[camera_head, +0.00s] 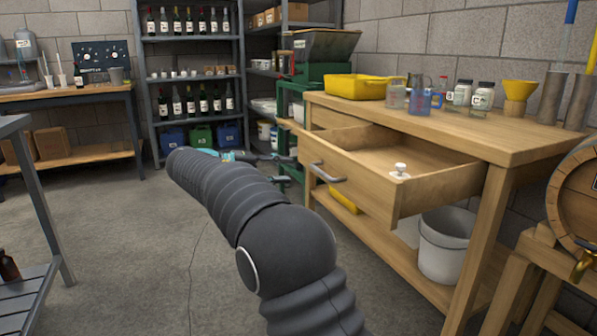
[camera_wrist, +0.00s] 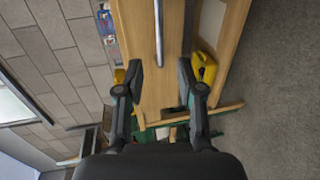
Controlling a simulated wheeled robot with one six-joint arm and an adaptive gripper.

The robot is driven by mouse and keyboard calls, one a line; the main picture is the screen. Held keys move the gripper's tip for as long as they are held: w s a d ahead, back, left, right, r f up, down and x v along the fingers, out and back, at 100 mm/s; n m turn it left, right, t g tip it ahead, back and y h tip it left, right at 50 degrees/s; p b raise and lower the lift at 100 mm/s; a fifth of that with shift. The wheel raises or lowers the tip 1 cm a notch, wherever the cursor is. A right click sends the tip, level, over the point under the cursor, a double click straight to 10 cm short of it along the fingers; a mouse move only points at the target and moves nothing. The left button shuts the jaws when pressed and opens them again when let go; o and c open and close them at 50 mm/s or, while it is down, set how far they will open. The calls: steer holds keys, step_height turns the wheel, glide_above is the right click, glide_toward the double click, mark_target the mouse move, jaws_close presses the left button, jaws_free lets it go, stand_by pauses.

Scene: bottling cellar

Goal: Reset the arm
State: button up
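My arm reaches forward from the bottom of the head view, and my gripper (camera_head: 262,157) is at its far end, small and partly hidden behind the arm. In the wrist view my gripper (camera_wrist: 158,80) has its two fingers spread wide, with nothing held between them. A wooden drawer front (camera_wrist: 160,100) with a metal handle (camera_wrist: 158,35) shows beyond and between the fingers. I cannot tell whether a finger touches it.
The workbench (camera_head: 470,130) on the right has an open drawer (camera_head: 375,195) jutting toward my arm, with a small white-topped item (camera_head: 400,170) inside. Bottles, jars and a yellow tub (camera_head: 355,87) stand on top. A metal table (camera_head: 35,200) is at left. The floor between is clear.

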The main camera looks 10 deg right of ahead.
steer(key=shift+s+a+r, duration=0.15)
steer(key=shift+s+a, duration=0.05)
steer(key=shift+a, duration=0.45)
